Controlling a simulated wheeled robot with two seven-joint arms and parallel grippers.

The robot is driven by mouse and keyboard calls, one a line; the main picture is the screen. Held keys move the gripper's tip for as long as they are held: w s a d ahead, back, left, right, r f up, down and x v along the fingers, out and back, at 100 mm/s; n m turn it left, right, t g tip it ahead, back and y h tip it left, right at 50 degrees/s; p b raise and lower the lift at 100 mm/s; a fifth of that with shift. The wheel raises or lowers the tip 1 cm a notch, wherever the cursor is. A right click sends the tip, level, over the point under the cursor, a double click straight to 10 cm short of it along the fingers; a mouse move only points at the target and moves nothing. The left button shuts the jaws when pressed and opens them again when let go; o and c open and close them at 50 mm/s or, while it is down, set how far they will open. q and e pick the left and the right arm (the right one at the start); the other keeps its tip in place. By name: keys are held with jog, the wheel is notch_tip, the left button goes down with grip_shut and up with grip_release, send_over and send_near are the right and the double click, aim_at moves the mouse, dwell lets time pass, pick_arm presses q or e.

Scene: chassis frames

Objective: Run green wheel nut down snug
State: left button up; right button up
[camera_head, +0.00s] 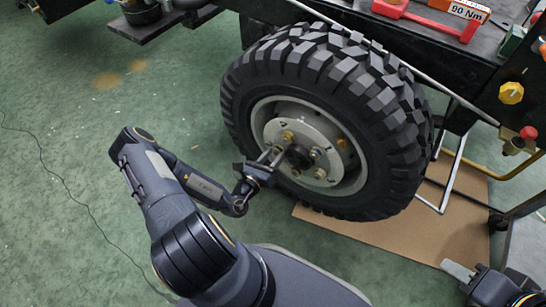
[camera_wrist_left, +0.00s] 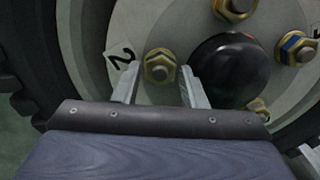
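A large black-tyred wheel (camera_head: 395,135) with a pale hub stands upright, with several brass-coloured nuts around a dark centre cap (camera_head: 298,156). My left gripper (camera_head: 270,156) is at the left side of the hub. In the left wrist view, its fingers (camera_wrist_left: 159,72) are open on either side of a brass nut (camera_wrist_left: 159,66) beside a label marked 2. Small gaps show between nut and fingers. Another nut (camera_wrist_left: 295,48) at the right has a blue mark. My right gripper (camera_head: 466,271) is partly visible at the lower right.
The dark chassis (camera_head: 455,55) runs above the wheel and carries a red tool (camera_head: 440,22) and a 90 Nm label. A cardboard sheet (camera_head: 385,236) lies beneath the wheel. A metal stand is to its right.

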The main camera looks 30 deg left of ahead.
pick_arm(q)
jog(key=shift+c, duration=0.2)
jog(key=c, duration=0.7)
jog(key=shift+o, duration=0.2)
jog(key=m+p, duration=0.2)
jog(key=p, duration=0.1)
jog(key=m+p, duration=0.2)
jog(key=p, duration=0.1)
jog(key=shift+r, duration=0.35)
jog(key=shift+f+m+p, duration=0.1)
jog(key=shift+m+p, duration=0.3)
jog(key=shift+p, duration=0.05)
jog(key=shift+f+m, duration=0.2)
jog(key=shift+m, duration=0.3)
jog(key=o, duration=0.7)
